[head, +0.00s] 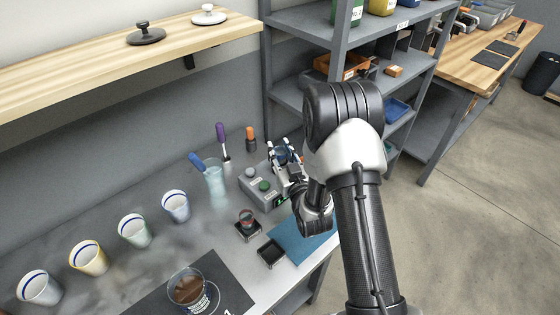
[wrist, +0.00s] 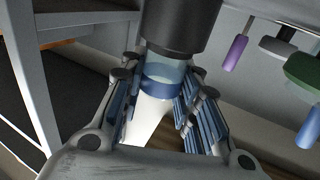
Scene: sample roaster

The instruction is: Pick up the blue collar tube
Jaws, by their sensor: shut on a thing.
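My gripper (head: 286,166) is at the grey box (head: 258,190) with green and grey knobs in the head view. In the wrist view my gripper (wrist: 160,82) is shut on the blue collar tube (wrist: 162,88), with its fingers on both sides of it. The tube shows a blue band, a clear bluish section and a white part. A wide black cylinder (wrist: 182,24) adjoins the tube's clear end; I cannot tell whether they are joined. In the head view the tube is mostly hidden by my gripper.
Purple-handled (head: 220,132) and orange-topped (head: 250,137) tools stand behind the box. A clear beaker (head: 214,182) with a blue-handled tool is to the left, beside several cups (head: 176,206). A small dark tray (head: 271,253) and blue mat (head: 300,242) lie in front. Grey shelving (head: 285,60) stands close behind.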

